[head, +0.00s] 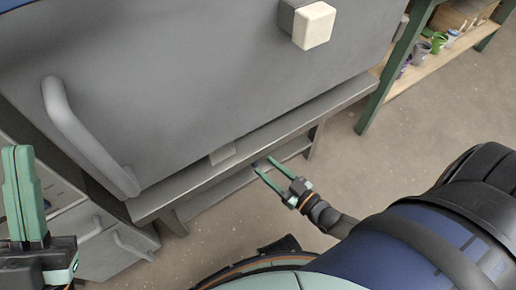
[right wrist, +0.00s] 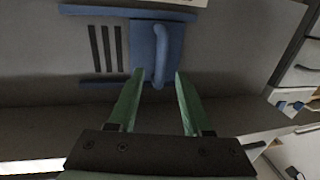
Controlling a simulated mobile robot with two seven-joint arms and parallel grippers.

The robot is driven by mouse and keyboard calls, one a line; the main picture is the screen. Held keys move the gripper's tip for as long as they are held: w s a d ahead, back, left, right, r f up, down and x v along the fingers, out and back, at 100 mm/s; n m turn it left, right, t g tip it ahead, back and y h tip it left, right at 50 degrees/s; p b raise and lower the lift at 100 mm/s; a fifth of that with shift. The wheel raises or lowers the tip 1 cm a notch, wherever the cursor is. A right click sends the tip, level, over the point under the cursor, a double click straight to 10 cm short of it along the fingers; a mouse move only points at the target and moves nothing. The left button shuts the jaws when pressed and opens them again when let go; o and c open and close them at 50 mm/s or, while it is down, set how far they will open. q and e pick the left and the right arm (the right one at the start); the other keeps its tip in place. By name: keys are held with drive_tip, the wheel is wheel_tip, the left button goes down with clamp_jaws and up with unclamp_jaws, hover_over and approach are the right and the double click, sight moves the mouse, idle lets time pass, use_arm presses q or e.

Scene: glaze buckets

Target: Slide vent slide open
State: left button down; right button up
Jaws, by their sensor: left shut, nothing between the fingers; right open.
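The vent slide (right wrist: 143,60) is a blue plate with an upright blue bar handle (right wrist: 161,52), on a dark grey panel in the right wrist view. It sits between an upper blue rail (right wrist: 90,11) and a lower rail. Several dark vent slots (right wrist: 105,48) show uncovered to its left. My right gripper (right wrist: 158,76) is open, its green fingertips to either side of the handle's lower part; contact cannot be told. In the head view my right gripper (head: 262,167) reaches under the kiln body's lower edge, which hides the slide. My left gripper (head: 17,150) is shut and empty at far left.
A large grey kiln body (head: 190,75) carries a curved handle (head: 85,140) and a pale knob (head: 314,25). Its stand has a low shelf (head: 215,190). A drawer unit (head: 85,235) stands at left. A green-framed shelf (head: 400,75) with cups is at upper right. The floor between is clear.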

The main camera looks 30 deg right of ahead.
drive_tip(key=p+v, duration=0.1)
drive_tip(key=v, duration=0.6)
idle(0.3)
